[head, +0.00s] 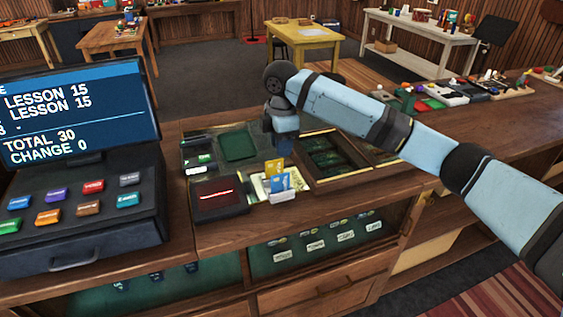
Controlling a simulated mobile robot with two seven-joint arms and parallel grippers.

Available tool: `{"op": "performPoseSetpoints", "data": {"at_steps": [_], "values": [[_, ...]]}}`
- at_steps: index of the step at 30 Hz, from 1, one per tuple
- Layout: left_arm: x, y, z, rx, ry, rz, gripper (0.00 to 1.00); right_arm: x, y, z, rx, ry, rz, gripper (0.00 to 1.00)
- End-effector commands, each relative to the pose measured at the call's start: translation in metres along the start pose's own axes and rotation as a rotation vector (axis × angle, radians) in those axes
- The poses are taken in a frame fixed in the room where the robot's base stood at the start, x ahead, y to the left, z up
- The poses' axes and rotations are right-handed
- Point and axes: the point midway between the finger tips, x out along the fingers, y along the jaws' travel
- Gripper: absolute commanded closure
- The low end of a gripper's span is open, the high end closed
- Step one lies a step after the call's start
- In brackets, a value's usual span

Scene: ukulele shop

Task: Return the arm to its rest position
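My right arm comes in from the right edge, pale blue with dark joints, and reaches across the counter. Its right gripper (284,150) points down over the counter, just behind a small white holder (283,196) with yellow and blue cards (279,177) in it. The gripper is small and dark here. I cannot see whether its fingers are apart or closed, or whether it touches anything. My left gripper is not in view.
A cash register (77,190) stands at the left; its screen reads "TOTAL 30" and "CHANGE 0". A dark box with a red line (217,194) and a green mat (238,146) lie on the wooden counter (330,203). Small items (450,94) line the counter's right part, behind my arm.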

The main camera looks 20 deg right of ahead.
Motion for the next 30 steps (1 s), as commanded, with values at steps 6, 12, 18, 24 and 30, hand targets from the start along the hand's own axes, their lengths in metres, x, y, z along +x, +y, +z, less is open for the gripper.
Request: {"op": "performPoseSetpoints", "data": {"at_steps": [6, 12, 18, 24, 30], "values": [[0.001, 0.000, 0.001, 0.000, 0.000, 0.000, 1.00, -0.020, 0.000, 0.000, -0.001, 0.000, 0.000, 0.72], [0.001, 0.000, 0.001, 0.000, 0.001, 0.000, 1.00, -0.022, 0.000, 0.000, 0.000, 0.000, 0.000, 0.72], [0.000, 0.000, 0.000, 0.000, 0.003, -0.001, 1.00, -0.022, 0.000, 0.000, 0.000, 0.000, 0.000, 0.72], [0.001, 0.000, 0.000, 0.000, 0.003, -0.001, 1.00, 0.000, -0.011, -0.012, 0.004, 0.016, -0.002, 0.72], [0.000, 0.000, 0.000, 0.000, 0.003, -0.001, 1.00, 0.066, -0.059, -0.051, 0.061, 0.098, 0.018, 0.72]]}}
